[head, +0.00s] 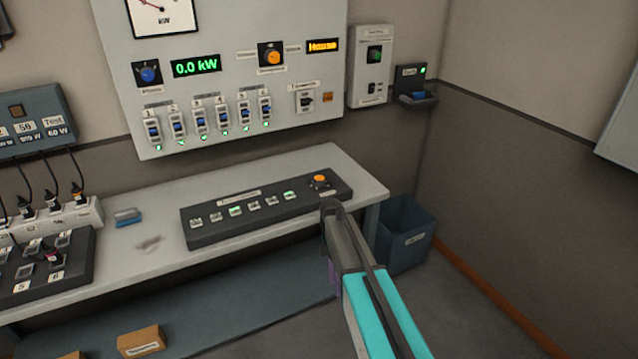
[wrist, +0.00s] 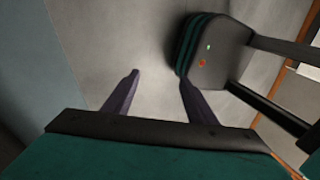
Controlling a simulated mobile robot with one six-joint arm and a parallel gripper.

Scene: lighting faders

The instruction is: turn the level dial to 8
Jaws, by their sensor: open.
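A black console (head: 265,219) lies on the grey bench, with a row of small buttons, some lit green. An orange-topped dial (head: 319,181) sits at its right end. I take it for the level dial, but its markings are too small to read, so its setting cannot be told. My arm reaches up from the bottom right, its dark bend just in front of the console's right end, apart from the dial as far as I can tell. My gripper (wrist: 159,79) is open and empty in the wrist view, pointing at bare floor. The dial is not in that view.
The wall panel (head: 225,85) carries a blue knob (head: 147,73), another orange knob (head: 272,56), a row of switches and a 0.0 kW display. A blue-grey bin (head: 405,235) stands right of the bench (head: 352,172). Plugs and sockets crowd the left.

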